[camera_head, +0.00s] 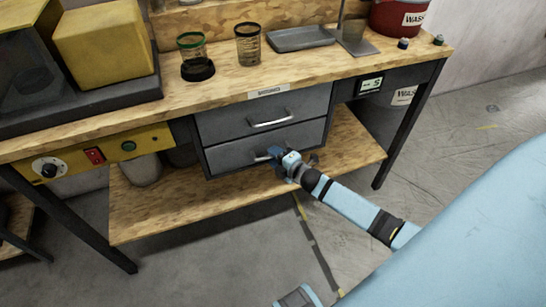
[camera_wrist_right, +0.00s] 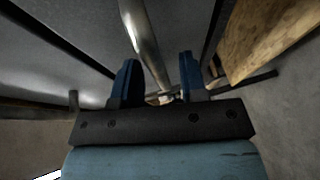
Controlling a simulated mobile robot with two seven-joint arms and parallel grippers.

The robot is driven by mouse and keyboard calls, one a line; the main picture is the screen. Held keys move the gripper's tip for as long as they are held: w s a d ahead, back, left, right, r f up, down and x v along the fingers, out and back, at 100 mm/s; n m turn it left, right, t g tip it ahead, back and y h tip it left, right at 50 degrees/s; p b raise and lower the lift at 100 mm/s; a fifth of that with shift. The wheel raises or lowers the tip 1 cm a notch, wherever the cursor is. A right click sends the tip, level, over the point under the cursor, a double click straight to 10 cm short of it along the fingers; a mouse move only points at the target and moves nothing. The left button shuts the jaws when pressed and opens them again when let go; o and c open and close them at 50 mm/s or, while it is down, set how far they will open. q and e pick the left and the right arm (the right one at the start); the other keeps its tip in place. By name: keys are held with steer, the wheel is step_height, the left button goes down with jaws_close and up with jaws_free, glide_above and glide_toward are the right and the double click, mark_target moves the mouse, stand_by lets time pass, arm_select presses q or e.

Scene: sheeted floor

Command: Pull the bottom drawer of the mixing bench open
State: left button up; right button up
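The mixing bench (camera_head: 226,92) has a grey cabinet with two drawers under its wooden top. The bottom drawer (camera_head: 232,155) looks shut, its front in line with the top drawer (camera_head: 225,122). Its metal handle is partly hidden behind my right gripper (camera_head: 277,154) in the head view. In the right wrist view, the handle (camera_wrist_right: 143,35) runs between the two blue fingers of my right gripper (camera_wrist_right: 157,62). The fingers stand apart, with a gap beside the bar, so the gripper is open around the handle. My left gripper does not show.
A wooden lower shelf (camera_head: 160,212) runs beneath the drawers. Cups (camera_head: 248,45), a grey tray (camera_head: 301,38) and a red bin (camera_head: 398,17) stand on the bench top. A dark bench leg (camera_head: 407,130) is to the right. The floor in front is clear.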

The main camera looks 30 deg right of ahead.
steer(key=shift+w+a, duration=0.1)
steer(key=shift+w, duration=0.4)
jaws_close()
